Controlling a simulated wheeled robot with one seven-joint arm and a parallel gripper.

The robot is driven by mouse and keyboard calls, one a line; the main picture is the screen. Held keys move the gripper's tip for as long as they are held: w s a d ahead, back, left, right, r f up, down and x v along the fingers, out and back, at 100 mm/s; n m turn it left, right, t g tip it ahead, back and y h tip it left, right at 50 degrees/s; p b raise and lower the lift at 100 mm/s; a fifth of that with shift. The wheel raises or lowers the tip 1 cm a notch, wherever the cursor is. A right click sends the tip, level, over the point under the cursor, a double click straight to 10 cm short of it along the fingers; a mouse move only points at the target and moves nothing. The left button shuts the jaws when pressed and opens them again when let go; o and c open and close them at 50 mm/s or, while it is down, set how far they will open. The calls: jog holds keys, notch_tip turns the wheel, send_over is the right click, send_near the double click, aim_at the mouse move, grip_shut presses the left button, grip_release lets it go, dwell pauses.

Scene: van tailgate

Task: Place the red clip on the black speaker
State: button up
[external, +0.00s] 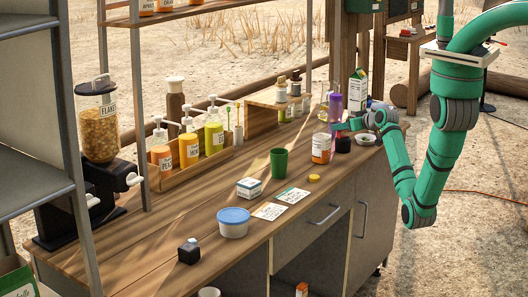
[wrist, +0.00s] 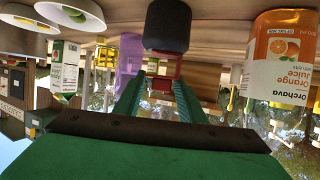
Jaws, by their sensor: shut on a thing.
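The red clip (wrist: 166,72) is between the two green fingers of my gripper (wrist: 160,92) in the wrist view, which is upside down. The black speaker (wrist: 167,26), a dark rounded cylinder, stands on the counter just beyond the fingertips. The clip shows right at the speaker's top edge; I cannot tell whether they touch. In the external view my gripper (external: 342,126) is low over the counter's right end, right above the black speaker (external: 343,145). The clip is too small to make out clearly there.
An orange juice jar (external: 320,149) stands close to the left of the speaker, and a purple bottle (external: 335,107) stands behind. Bowls (external: 366,139) lie at the right end. A green cup (external: 278,163) and yellow lid (external: 314,178) are further left. The counter's front edge is near.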

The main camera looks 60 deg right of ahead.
jog(key=o, duration=1)
jog(key=shift+r, duration=0.1)
jog(key=shift+s+r, duration=0.15)
jog(key=v, duration=1.1)
jog(key=shift+s+a, duration=0.2)
jog(key=shift+s, duration=0.1)
